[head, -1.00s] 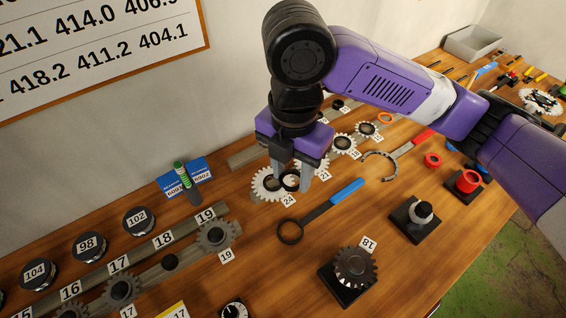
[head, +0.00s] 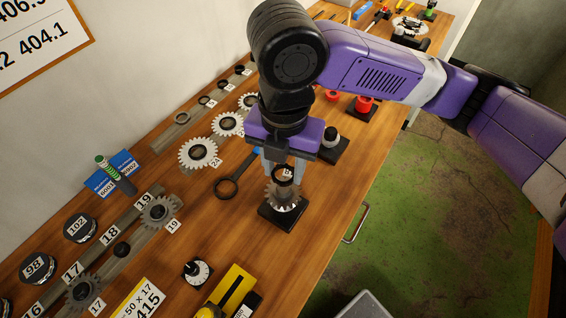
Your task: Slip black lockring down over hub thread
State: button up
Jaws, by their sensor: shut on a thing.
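My gripper (head: 284,170) points straight down and is shut on the black lockring (head: 284,174), which sits between its two grey fingertips. The lockring is directly over the toothed sprocket (head: 283,197) on the black square stand (head: 277,214). The sprocket lies flat. The hub thread at its middle is hidden by the lockring and fingers. I cannot tell whether the lockring touches the hub or hangs just above it.
Another black stand with a pale-and-black fitting (head: 330,139) is behind right. A small dial (head: 197,271) and yellow tool (head: 231,290) lie in front. Bare wood lies right of the stand.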

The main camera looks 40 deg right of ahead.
aim_at(283, 183)
jog(key=shift+f+b, duration=1.55)
jog(key=shift+f, duration=0.4)
jog(key=shift+f+b, duration=0.6)
jog(key=shift+f, duration=0.15)
dwell(0.5)
jog(key=o, duration=1.4)
notch_tip(283, 183, up, 8)
jog(key=shift+f, duration=0.1)
